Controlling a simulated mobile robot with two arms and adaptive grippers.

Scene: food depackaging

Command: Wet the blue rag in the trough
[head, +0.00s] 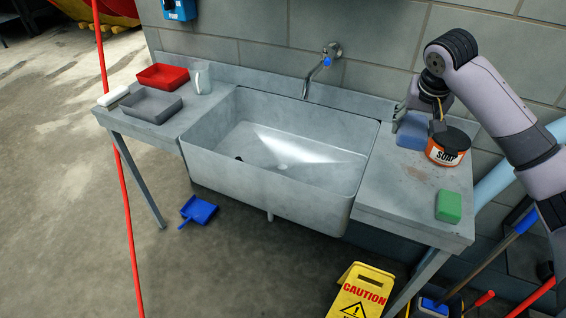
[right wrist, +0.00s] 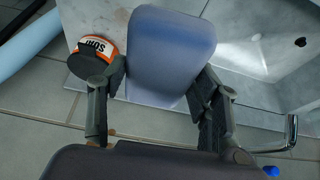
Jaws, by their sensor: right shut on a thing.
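The blue rag (head: 411,135) is at the back of the counter, right of the trough, next to the soap tin. In the right wrist view the rag (right wrist: 172,45) is a smooth blue block between the two fingers. My right gripper (head: 416,116) points down and is shut on the rag; I cannot tell whether the rag still touches the counter. The gripper's fingers also show in the right wrist view (right wrist: 162,85). The grey trough (head: 255,187) is in the middle of the counter, with a drain in its floor. My left gripper is not in view.
A tap (head: 323,68) with a blue knob juts over the trough's back. The orange soap tin (head: 447,146) stands close beside the gripper. A green sponge (head: 448,206) lies at the right front. Red (head: 163,77) and grey (head: 151,105) trays and a mug (head: 202,77) sit left.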

